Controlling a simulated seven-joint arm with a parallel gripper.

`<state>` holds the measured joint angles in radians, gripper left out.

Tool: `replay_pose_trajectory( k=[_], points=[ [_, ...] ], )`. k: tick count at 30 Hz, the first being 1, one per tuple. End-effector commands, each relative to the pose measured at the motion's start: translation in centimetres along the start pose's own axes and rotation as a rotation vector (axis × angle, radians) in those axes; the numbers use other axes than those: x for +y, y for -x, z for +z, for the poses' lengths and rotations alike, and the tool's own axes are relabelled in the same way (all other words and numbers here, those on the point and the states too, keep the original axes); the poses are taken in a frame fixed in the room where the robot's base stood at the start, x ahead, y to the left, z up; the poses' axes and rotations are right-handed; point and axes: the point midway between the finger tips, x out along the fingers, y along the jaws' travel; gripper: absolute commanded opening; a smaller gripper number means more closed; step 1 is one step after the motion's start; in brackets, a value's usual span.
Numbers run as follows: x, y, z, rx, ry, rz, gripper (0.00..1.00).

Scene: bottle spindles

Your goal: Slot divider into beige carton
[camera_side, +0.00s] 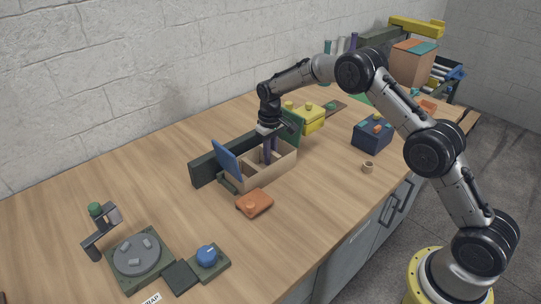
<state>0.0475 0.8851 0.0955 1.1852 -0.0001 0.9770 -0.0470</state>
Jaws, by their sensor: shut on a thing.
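The beige carton (262,178) is an open box on the bench, with inner walls forming compartments. My gripper (268,137) is over the carton, pointing down. It is shut on a narrow, dark purple upright piece (267,152), whose lower end reaches into the carton. I cannot tell whether this piece is the divider, or whether it touches the carton floor. A blue panel (227,160) stands tilted at the carton's left end, and a dark green panel (291,127) stands at its right end behind the gripper. The fingertips are too small to make out clearly.
A long dark green block (208,168) stands behind the carton. An orange block (255,203) lies in front. A yellow box (311,119) and a navy box (372,135) are to the right, with a small tan cup (368,167). The bench's left middle is clear.

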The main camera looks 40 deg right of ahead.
Motion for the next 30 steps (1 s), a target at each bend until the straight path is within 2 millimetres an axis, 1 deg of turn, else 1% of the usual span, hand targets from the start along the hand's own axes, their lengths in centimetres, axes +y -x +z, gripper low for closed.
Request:
replay_pose_trajectory(
  k=[13, 14, 15, 19, 30],
  points=[
    [-0.01, 0.01, -0.02, 0.000, 0.000, 0.000, 0.00],
    [-0.01, 0.01, -0.02, 0.000, 0.000, 0.000, 0.22],
    [-0.01, 0.01, -0.02, 0.000, 0.000, 0.000, 0.29],
    [0.00, 0.01, -0.02, 0.000, 0.000, 0.000, 0.53],
    [0.00, 0.00, -0.02, 0.000, 0.000, 0.000, 0.54]
  ],
)
